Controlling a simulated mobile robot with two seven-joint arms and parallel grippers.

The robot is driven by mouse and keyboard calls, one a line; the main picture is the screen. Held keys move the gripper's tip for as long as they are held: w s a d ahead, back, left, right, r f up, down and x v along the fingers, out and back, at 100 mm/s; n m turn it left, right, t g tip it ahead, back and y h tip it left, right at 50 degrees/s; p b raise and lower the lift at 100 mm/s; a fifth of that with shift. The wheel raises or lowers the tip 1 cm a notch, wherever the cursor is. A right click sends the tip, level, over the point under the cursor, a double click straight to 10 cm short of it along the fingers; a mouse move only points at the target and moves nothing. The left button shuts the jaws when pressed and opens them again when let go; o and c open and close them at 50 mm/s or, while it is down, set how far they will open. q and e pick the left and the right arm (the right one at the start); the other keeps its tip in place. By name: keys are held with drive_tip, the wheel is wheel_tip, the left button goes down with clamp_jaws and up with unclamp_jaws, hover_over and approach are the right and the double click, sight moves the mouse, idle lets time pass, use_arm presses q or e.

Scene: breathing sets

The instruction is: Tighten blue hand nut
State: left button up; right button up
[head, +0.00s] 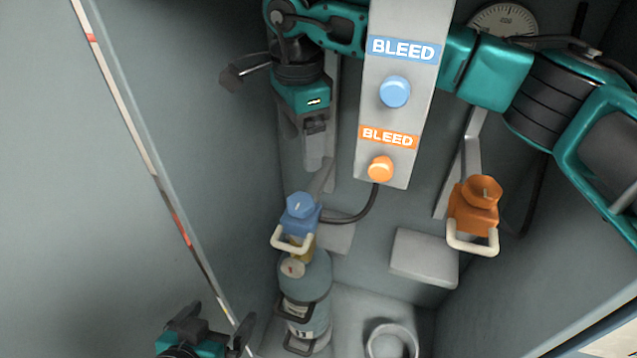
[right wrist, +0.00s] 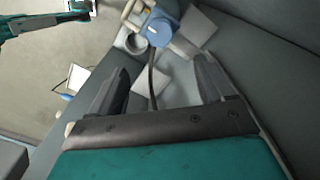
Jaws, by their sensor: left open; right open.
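The blue hand nut (head: 300,207) sits with a cream handle above the neck of a teal gas cylinder (head: 305,283), and a dark hose leaves its side. In the right wrist view the blue nut (right wrist: 163,27) lies beyond the fingertips, near the top edge. My right gripper (head: 318,160) points down above the nut, apart from it, open and empty. Its two fingers show spread in the right wrist view (right wrist: 160,88). My left gripper (head: 222,328) is at the bottom left of the head view, open, empty and left of the cylinder.
A panel with a blue bleed knob (head: 394,92) and an orange bleed knob (head: 380,169) hangs in front of my right arm. An orange nut (head: 474,205) is at the right. A grey block (head: 425,257) and an empty ring holder (head: 391,340) stand beside the cylinder. Walls close in both sides.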

sight(303, 200)
wheel_tip(303, 200, down, 13)
drive_tip(key=shift+r+b, duration=0.1)
drive_tip(key=shift+b, duration=0.5)
drive_tip(key=c, duration=1)
